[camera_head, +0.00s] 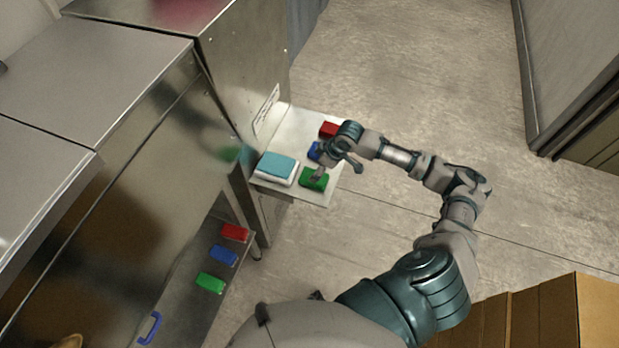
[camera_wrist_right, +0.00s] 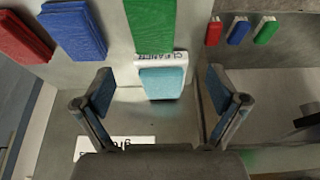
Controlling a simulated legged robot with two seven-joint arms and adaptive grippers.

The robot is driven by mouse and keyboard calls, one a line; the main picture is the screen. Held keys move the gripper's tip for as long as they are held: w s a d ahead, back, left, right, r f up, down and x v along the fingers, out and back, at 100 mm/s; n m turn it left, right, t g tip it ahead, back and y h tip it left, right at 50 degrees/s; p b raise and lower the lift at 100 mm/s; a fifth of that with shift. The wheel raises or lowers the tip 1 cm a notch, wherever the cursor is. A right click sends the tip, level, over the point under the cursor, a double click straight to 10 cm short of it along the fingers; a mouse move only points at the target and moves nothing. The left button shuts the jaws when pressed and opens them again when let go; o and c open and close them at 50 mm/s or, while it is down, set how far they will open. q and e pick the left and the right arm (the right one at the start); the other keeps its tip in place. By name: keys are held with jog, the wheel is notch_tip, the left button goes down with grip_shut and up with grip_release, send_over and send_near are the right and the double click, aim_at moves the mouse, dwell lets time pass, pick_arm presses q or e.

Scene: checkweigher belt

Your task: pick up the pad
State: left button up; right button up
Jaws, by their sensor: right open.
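The pad (camera_head: 277,164) is a light blue block lying on a white base at the left of a small pale shelf. In the right wrist view, the pad (camera_wrist_right: 162,84) appears between my fingertips in the picture, on the white base with dark lettering. My right gripper (camera_head: 337,170) is open and empty, above the shelf to the right of the pad in the head view. In the right wrist view, my right gripper (camera_wrist_right: 159,88) has its two fingers spread wide. It does not touch the pad. My left gripper is not in view.
A green block (camera_head: 314,179), a blue block (camera_head: 314,151) and a red block (camera_head: 329,129) line the shelf (camera_head: 297,123). A steel cabinet (camera_head: 240,70) borders it at left. Red, blue and green blocks (camera_head: 223,254) lie on a lower surface. Open floor lies right.

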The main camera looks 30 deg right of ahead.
jog(key=f, duration=0.2)
jog(key=w+f, duration=0.1)
jog(key=shift+d+f, duration=0.55)
jog(key=shift+f, duration=0.1)
jog(key=x, duration=0.4)
jog(key=shift+a+f, duration=0.25)
jog(key=shift+f, duration=0.05)
jog(key=shift+a+f, duration=0.1)
jog(key=shift+a, duration=0.25)
jog(key=shift+d+f, duration=0.15)
jog(key=shift+d, duration=0.4)
jog(key=shift+d+f+p, duration=0.1)
jog(key=shift+d+p, duration=0.05)
jog(key=shift+p, duration=0.15)
jog(key=shift+a, duration=0.6)
jog(key=shift+c, duration=0.3)
jog(key=c, duration=0.8)
jog(key=shift+d, duration=0.1)
jog(key=c, duration=0.4)
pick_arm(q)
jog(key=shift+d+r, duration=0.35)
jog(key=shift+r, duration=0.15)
pick_arm(e)
jog(key=shift+d, duration=0.25)
